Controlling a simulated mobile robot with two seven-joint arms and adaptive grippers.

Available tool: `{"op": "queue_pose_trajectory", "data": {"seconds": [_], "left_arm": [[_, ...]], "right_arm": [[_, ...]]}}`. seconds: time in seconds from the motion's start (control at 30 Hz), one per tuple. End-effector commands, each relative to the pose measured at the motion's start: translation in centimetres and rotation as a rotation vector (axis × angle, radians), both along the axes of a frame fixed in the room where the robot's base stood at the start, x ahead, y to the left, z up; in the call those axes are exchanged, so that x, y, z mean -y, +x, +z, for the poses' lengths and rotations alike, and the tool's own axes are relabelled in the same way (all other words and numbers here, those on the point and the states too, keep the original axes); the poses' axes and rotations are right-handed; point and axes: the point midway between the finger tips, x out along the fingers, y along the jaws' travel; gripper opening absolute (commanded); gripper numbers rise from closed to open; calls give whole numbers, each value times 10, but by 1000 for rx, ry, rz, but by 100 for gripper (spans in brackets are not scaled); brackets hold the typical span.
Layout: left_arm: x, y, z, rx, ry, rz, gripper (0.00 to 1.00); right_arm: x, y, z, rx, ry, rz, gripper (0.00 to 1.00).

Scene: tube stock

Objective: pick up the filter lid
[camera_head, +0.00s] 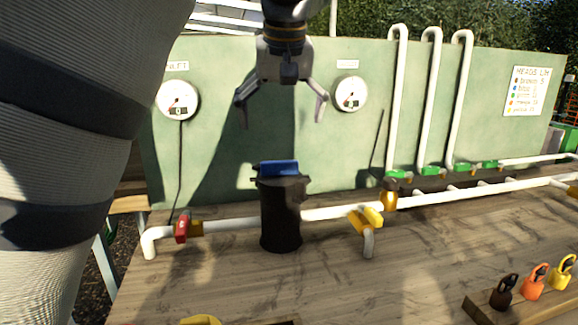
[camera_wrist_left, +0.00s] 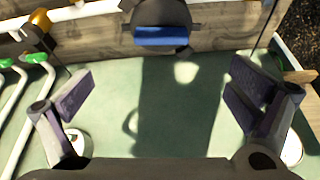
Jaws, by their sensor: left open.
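The filter lid (camera_head: 268,179) is black with a blue bar handle (camera_head: 280,167) on top. It sits on the upright black filter housing (camera_head: 281,222) in the white pipe line. In the left wrist view the blue handle (camera_wrist_left: 161,36) shows at the top centre, with the dark lid around it. My left gripper (camera_head: 282,114) is open and empty, fingers pointing down, above the lid and apart from it. In the left wrist view its fingers (camera_wrist_left: 160,88) are spread wide, with the handle beyond the gap between them. My right gripper is not in view.
A green panel (camera_head: 225,110) with two round gauges (camera_head: 178,100) (camera_head: 351,93) stands behind. A red-handled valve (camera_head: 182,227) is left of the housing, a yellow-handled valve (camera_head: 366,220) right. Padlocks (camera_head: 534,282) stand at front right. Open wooden bench (camera_head: 400,275) lies in front.

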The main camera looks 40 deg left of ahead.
Motion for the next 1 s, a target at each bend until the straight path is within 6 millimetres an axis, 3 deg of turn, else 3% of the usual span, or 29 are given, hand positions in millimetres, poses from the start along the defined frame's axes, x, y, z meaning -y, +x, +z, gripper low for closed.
{"op": "queue_pose_trajectory", "data": {"seconds": [0.07,0.3,0.7,0.97,1.0], "left_arm": [[-1,1,-3,-1,-1,0,100],[-14,13,-52,-5,-1,1,100],[-27,24,-110,2,0,1,100],[-28,26,-114,4,0,0,100],[-28,26,-114,4,0,0,91]], "right_arm": [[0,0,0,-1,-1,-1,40],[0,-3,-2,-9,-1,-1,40],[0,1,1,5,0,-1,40],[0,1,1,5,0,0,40],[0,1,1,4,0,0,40]]}}
